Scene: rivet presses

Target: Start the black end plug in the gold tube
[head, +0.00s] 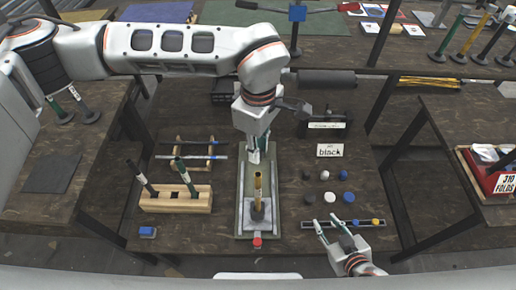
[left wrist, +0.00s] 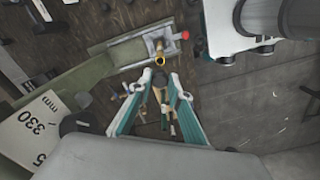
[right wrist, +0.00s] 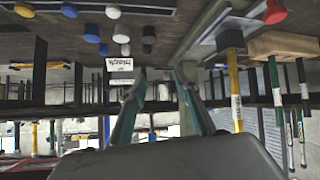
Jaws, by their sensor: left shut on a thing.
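The gold tube (head: 258,188) stands upright in the press fixture in the middle of the bench. Its open ring-shaped top shows in the left wrist view (left wrist: 160,61). My left gripper (head: 256,155) points down above and just behind the tube in the head view. In the left wrist view its fingertips (left wrist: 160,84) are closed around a small dark thing, likely the black end plug (left wrist: 158,78), apart from the tube as far as I can tell. My right gripper (head: 331,226) is open and empty at the front right; its spread fingers show in the right wrist view (right wrist: 158,90).
A "black" sign (head: 330,150) stands right of the fixture, with several loose plugs (head: 325,175) before it. A narrow rail (head: 318,224) with small caps lies by my right gripper. A wooden rack (head: 175,202) with tubes stands left. A red knob (head: 257,242) sits in front.

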